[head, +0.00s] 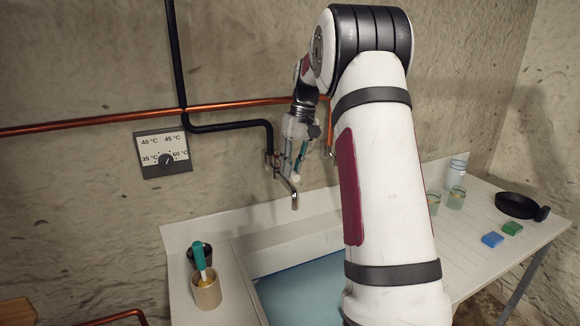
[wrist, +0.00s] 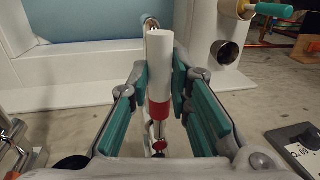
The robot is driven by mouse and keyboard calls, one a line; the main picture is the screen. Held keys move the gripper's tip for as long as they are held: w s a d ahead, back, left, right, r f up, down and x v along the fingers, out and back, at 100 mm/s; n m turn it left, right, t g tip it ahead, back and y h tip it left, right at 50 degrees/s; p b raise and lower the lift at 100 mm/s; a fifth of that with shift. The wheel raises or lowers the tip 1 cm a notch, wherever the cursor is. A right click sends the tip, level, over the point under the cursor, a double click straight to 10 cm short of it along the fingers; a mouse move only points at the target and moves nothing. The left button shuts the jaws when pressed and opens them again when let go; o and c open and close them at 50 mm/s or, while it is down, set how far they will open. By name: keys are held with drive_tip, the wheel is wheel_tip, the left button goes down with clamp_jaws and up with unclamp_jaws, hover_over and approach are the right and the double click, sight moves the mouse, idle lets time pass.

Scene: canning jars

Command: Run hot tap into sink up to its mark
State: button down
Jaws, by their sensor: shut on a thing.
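The sink (head: 258,246) holds blue water (head: 308,288); the water also shows in the wrist view (wrist: 90,22). A metal tap spout (head: 292,190) hangs from the wall above the sink. In the wrist view a white tap handle (wrist: 160,62) with a red band stands between the teal fingers. My gripper (head: 295,158) is shut on that handle, with the fingers on both sides of it in the wrist view (wrist: 160,72). My arm hides the sink's right part in the head view. I cannot make out the fill mark.
A temperature dial (head: 163,155) is on the wall at left. A beige cup (head: 207,292) with a teal-handled brush stands left of the sink. On the right counter are glass jars (head: 456,198), a black pan (head: 516,205), and blue (head: 492,240) and green (head: 512,228) blocks.

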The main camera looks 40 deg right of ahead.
drive_tip(key=shift+d, duration=0.1)
drive_tip(key=c, duration=1.5)
unclamp_jaws()
drive_tip(key=shift+o, duration=0.2)
drive_tip(key=shift+r, duration=0.1)
wheel_tip(320, 180, up, 12)
drive_tip(key=d, duration=0.2)
drive_tip(key=shift+s+d+f, duration=0.15)
drive_tip(key=shift+s+f, duration=0.05)
drive_tip(key=shift+s, duration=0.15)
